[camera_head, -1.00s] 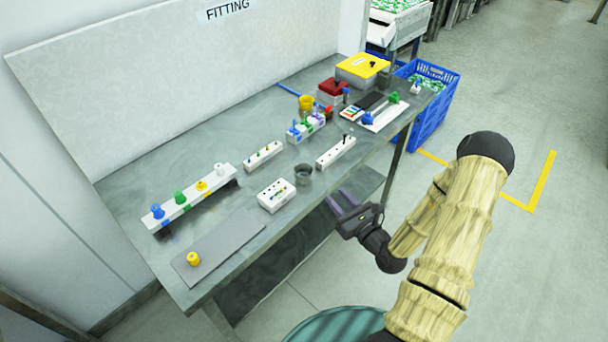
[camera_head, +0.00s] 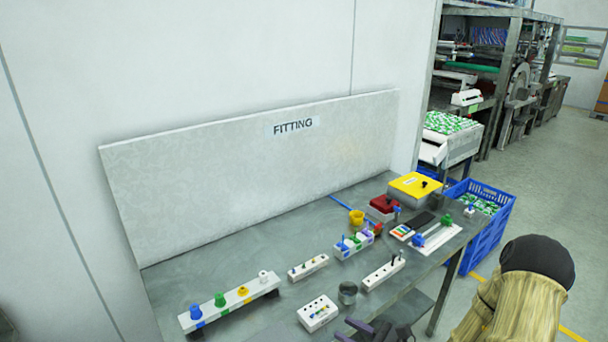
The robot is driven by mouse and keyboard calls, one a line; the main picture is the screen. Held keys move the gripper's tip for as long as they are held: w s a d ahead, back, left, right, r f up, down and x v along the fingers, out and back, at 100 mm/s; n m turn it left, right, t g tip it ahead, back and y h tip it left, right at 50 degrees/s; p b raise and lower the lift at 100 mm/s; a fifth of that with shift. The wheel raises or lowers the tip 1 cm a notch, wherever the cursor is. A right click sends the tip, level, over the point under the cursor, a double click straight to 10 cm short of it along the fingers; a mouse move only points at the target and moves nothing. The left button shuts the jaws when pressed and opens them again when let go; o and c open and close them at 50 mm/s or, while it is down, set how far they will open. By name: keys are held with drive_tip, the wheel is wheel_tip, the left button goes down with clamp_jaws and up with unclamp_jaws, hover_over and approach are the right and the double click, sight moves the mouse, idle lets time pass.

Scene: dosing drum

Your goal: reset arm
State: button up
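My gripper (camera_head: 362,331) is at the bottom edge of the head view, partly cut off, in front of the table's near edge. Its two dark fingers stand apart with nothing seen between them. The fingertips are close below a small grey cup (camera_head: 348,293) and right of a white block with holes (camera_head: 318,313); I see no contact. My arm (camera_head: 510,300), in a tan cover with a black joint, rises at the lower right.
The grey table (camera_head: 220,262) holds a rail with coloured knobs (camera_head: 230,303), white strips (camera_head: 383,274), a yellow-lidded box (camera_head: 416,185), a red box (camera_head: 383,207) and a yellow cup (camera_head: 356,217). A blue crate (camera_head: 487,225) stands beyond its right end. A FITTING board (camera_head: 250,150) backs the table.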

drive_tip(key=s+a+r+n+g+h, duration=0.1)
drive_tip(key=s+a+n+g+h, duration=0.1)
drive_tip(key=s+n+g, duration=0.5)
drive_tip(key=s+a+r+n+g+h, duration=0.2)
drive_tip(key=s+n+g, duration=0.4)
drive_tip(key=s+n, duration=0.15)
drive_tip(key=w+d+r+n+t+h+p, duration=0.1)
drive_tip(key=w+d+r+n+t+h, duration=0.2)
drive_tip(key=d+r+n+h, duration=0.4)
drive_tip(key=d+n+t+h, duration=0.1)
drive_tip(key=n+h, duration=0.1)
drive_tip(key=shift+w+t+h+p, duration=0.25)
drive_tip(key=shift+t+h+p, duration=0.15)
